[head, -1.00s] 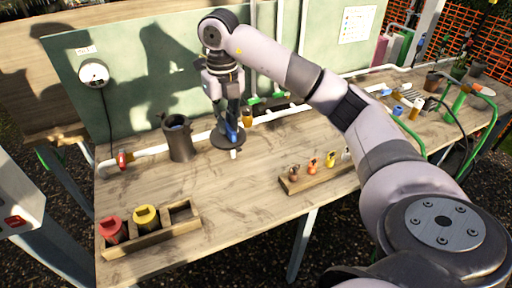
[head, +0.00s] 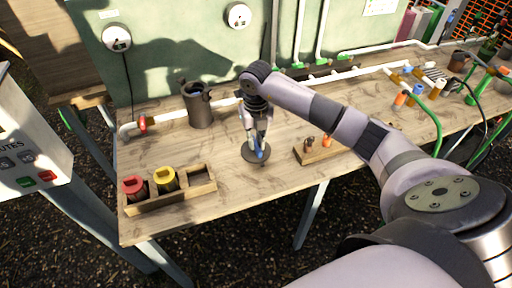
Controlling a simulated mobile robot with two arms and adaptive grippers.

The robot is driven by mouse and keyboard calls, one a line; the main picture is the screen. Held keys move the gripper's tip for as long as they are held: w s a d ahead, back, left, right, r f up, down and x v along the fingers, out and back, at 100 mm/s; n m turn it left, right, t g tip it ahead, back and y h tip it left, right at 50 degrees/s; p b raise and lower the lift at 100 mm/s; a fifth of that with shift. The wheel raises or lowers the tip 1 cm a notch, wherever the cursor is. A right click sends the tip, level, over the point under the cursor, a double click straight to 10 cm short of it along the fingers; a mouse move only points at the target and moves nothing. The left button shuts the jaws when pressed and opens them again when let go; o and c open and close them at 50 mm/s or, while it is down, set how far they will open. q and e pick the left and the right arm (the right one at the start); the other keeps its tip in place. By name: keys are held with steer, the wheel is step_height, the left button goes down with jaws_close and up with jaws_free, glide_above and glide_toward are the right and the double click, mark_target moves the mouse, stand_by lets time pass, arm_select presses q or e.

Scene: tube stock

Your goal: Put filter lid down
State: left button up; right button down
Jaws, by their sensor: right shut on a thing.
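The filter lid (head: 248,155) is a dark round disc with a blue part on top. My right gripper (head: 258,140) points down and is shut on it from above. The lid is low over the front middle of the wooden bench (head: 235,206); I cannot tell whether it touches the wood. The dark filter housing (head: 199,109) stands upright behind and to the left, with its top open. My left gripper is out of view.
A wooden tray (head: 190,198) with a red and a yellow canister and one empty slot is at the front left. A small rack (head: 318,153) with coloured pieces is right of the lid. White pipes run behind.

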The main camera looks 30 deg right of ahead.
mark_target(256, 143)
step_height(256, 143, down, 4)
steer(key=shift+r+p, duration=0.2)
steer(key=shift+p, duration=0.25)
steer(key=shift+f, duration=0.3)
steer(key=shift+f, duration=0.2)
steer(key=c, duration=1.7)
jaws_free()
steer(key=shift+o, duration=0.2)
steer(key=shift+r, duration=0.15)
